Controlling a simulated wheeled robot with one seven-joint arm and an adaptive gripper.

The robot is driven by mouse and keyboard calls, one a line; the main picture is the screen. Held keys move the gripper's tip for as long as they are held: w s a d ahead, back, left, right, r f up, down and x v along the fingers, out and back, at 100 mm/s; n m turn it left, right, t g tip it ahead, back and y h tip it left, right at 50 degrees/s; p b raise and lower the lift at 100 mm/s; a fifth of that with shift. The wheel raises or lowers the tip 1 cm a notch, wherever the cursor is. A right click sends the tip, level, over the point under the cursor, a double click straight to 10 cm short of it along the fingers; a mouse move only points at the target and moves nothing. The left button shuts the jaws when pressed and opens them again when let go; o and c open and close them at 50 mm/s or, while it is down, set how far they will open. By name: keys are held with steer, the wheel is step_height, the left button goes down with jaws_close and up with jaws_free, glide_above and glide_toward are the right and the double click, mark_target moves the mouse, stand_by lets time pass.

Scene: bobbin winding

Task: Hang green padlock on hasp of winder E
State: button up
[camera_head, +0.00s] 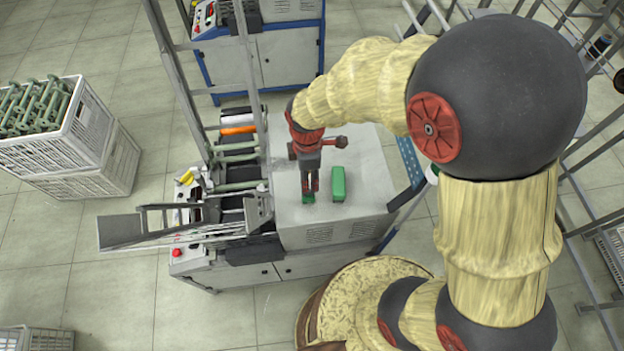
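My gripper (310,186) points down over the pale flat top of a winding machine (352,208). A small green thing (308,198), probably the green padlock, is right at its fingertips. It is too small to tell whether the fingers are closed on it or only beside it, or whether it rests on the top. A larger upright green block (338,184) stands on the same top just right of my gripper. I cannot make out a hasp or a letter on this machine, so I cannot confirm that it is winder E.
White crates (62,150) filled with green bobbins stand on the left. A second blue-framed machine (290,55) is behind. A metal frame and guard (150,228) rise on the machine's left. A red button (177,252) is at its front-left corner. Racks stand on the right.

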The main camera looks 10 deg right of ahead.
steer(key=s+d+r+m+t, duration=0.2)
steer(key=s+d+r+m, duration=0.2)
steer(key=r+m, duration=0.2)
steer(key=s+d+r+m+t, duration=0.1)
steer(key=s+d+r+m, duration=0.3)
steer(key=r, duration=0.7)
steer(key=s+d+r+m+t, duration=0.2)
steer(key=s+d+r+m, duration=0.2)
steer(key=r+m, duration=0.3)
steer(key=shift+s+r+m+t, duration=0.15)
steer(key=shift+r+m+t, duration=0.15)
steer(key=shift+r, duration=0.65)
